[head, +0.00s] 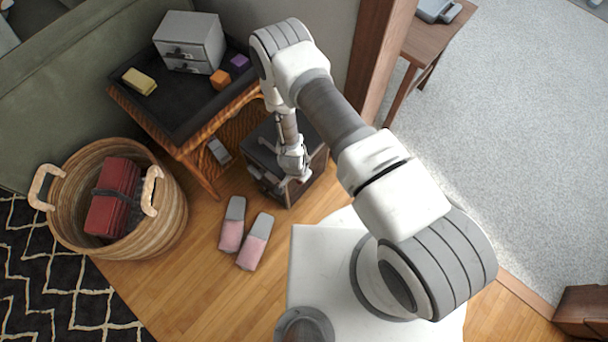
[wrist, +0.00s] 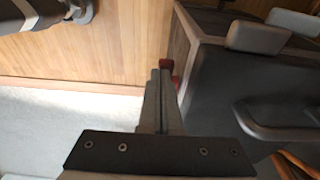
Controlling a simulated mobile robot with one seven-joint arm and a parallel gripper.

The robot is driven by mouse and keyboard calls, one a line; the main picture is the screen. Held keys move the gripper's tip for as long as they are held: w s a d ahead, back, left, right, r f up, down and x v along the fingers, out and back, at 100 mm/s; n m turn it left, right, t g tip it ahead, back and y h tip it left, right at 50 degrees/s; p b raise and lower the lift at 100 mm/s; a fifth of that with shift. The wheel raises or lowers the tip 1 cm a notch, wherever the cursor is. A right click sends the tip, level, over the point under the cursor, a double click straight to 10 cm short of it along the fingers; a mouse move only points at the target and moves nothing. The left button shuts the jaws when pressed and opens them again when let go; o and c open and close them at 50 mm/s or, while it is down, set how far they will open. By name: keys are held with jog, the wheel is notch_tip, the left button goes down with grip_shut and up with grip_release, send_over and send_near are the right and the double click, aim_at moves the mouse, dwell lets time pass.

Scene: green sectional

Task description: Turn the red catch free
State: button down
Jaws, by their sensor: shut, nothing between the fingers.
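The red catch (wrist: 166,65) shows in the wrist view as small red parts just beyond and beside my fingertips, at the edge of a dark box (wrist: 215,95). My gripper (wrist: 159,74) is shut with its fingers together and empty. It partly hides the catch, so I cannot tell whether they touch or how the catch is turned. The box also has a dark handle (wrist: 275,128) in the wrist view. In the head view the dark box (head: 262,165) stands on the floor below my arm; I cannot make out the catch there.
A side table (head: 185,125) with a small grey drawer unit (head: 190,42) and several small blocks stands left of the box. A woven basket (head: 120,245) holds a red bundle. Two pink-and-grey objects (head: 232,225) (head: 255,242) lie on the wooden floor. A wooden post (head: 378,65) rises behind.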

jog(key=shift+w, duration=0.1)
jog(key=shift+w+d+f+b, duration=0.35)
jog(key=shift+w+d+b, duration=0.1)
jog(key=shift+w+b, duration=0.1)
jog(key=shift+r, duration=0.15)
